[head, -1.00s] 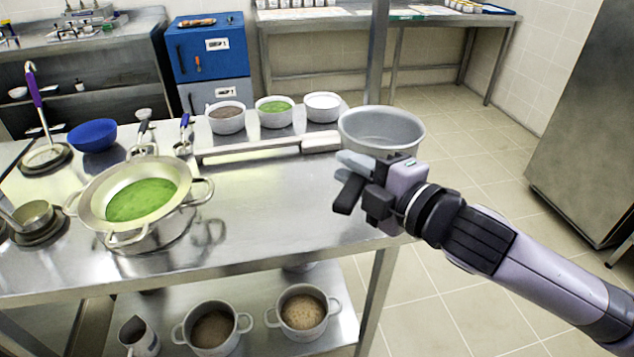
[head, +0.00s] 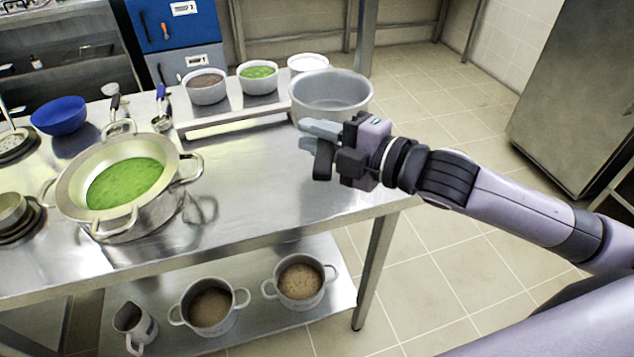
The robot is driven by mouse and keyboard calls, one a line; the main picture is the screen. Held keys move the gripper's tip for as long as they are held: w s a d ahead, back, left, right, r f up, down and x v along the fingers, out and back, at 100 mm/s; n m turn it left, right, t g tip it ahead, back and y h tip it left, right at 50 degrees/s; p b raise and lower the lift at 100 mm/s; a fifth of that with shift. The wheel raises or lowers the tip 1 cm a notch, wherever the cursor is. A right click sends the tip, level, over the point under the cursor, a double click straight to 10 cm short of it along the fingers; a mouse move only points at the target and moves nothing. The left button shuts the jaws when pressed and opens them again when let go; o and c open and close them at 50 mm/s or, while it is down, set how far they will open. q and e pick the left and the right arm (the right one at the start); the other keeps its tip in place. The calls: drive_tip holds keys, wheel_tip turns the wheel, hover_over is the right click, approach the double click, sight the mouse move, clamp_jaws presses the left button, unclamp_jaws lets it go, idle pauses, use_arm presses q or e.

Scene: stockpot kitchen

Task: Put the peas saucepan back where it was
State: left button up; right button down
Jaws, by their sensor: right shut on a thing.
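A grey saucepan (head: 332,92), empty as far as its inside shows, is at the right end of the steel table. My right gripper (head: 318,138) is at its near side, shut on the saucepan, most likely by its handle, which the fingers hide. The saucepan appears upright, and its far side overlaps the white bowl. I cannot tell whether its base touches anything. Green peas (head: 126,184) lie in a wide two-handled strainer pan (head: 75,195) set on a pot at the left. My left gripper is not in view.
A low raised shelf (head: 225,121) carries bowls of brown food (head: 206,88), green food (head: 259,78) and white contents (head: 308,64). A blue bowl (head: 58,115) stands at the left. The tabletop (head: 265,170) before the shelf is clear. Two pots and a jug stand on the lower shelf.

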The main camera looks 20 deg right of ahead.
wheel_tip(320, 180, down, 10)
drive_tip(key=shift+r+b, duration=0.25)
drive_tip(key=shift+b, duration=0.2)
drive_tip(key=shift+f, duration=0.2)
drive_tip(key=c, duration=1)
unclamp_jaws()
